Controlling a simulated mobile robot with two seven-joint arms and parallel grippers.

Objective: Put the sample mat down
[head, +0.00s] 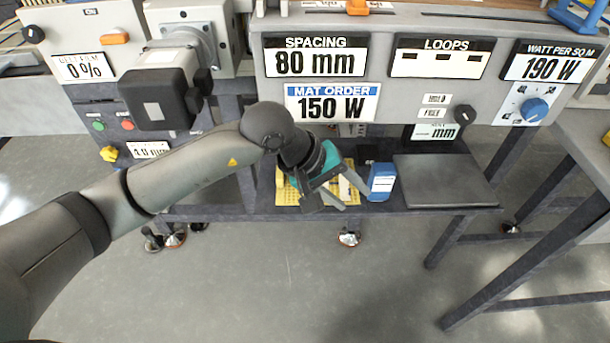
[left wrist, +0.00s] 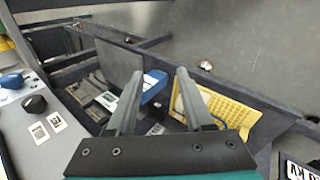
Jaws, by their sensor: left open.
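A yellow patterned sheet, which looks like the sample mat (head: 287,191), lies flat on the low dark shelf under the machine. My left gripper (head: 334,200) is above the shelf at the mat's right side and hides part of it. In the left wrist view the mat (left wrist: 238,110) lies to the right, partly behind the right finger. The left gripper's fingers (left wrist: 157,62) are apart with nothing between them. I cannot tell whether a finger touches the mat. My right gripper is not in view.
A blue box (head: 381,183) with a white label stands on the shelf just right of the gripper. A dark grey flat plate (head: 445,181) lies further right. The machine panel with its knobs (head: 535,109) overhangs the shelf. The floor in front is clear.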

